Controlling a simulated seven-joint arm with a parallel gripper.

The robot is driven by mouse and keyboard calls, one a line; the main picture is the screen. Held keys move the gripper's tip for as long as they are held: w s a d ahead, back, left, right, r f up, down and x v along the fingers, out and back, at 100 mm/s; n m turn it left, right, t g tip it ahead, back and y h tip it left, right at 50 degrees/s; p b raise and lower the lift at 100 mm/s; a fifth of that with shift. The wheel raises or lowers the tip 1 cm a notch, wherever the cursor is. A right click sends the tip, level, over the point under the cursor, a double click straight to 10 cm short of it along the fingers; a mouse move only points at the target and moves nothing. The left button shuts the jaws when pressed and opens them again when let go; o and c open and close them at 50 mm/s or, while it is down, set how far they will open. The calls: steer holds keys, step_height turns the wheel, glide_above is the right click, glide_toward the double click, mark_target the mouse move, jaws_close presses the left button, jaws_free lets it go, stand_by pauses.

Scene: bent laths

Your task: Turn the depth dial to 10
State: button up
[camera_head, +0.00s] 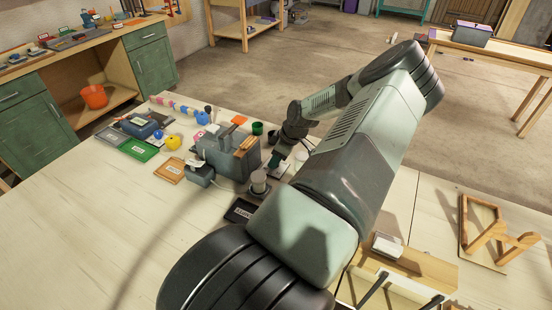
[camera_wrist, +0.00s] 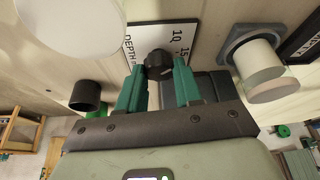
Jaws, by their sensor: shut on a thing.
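The depth dial is a black round knob (camera_wrist: 157,58) on a white plate (camera_wrist: 148,36) in the wrist view. The plate carries the marks 10 and 15 and the word DEPTH, partly cut off by the view and by my fingers. My gripper (camera_wrist: 160,73) has its two green fingers on either side of the knob and is shut on it. I cannot tell clearly which mark the knob points to. In the head view my gripper (camera_head: 278,158) is beside the grey machine (camera_head: 216,152), and the dial is hidden there.
A dark cup (camera_wrist: 86,95) is at left. In the head view trays and small parts crowd the bench left of the machine; the near left bench is clear.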

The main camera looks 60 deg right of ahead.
steer(key=shift+d+f+n+y, duration=0.15)
steer(key=shift+n+y, duration=0.25)
steer(key=shift+n, duration=0.8)
steer(key=shift+g, duration=0.3)
steer(key=shift+s, duration=0.1)
steer(key=o, duration=1)
steer(key=v, duration=1.1)
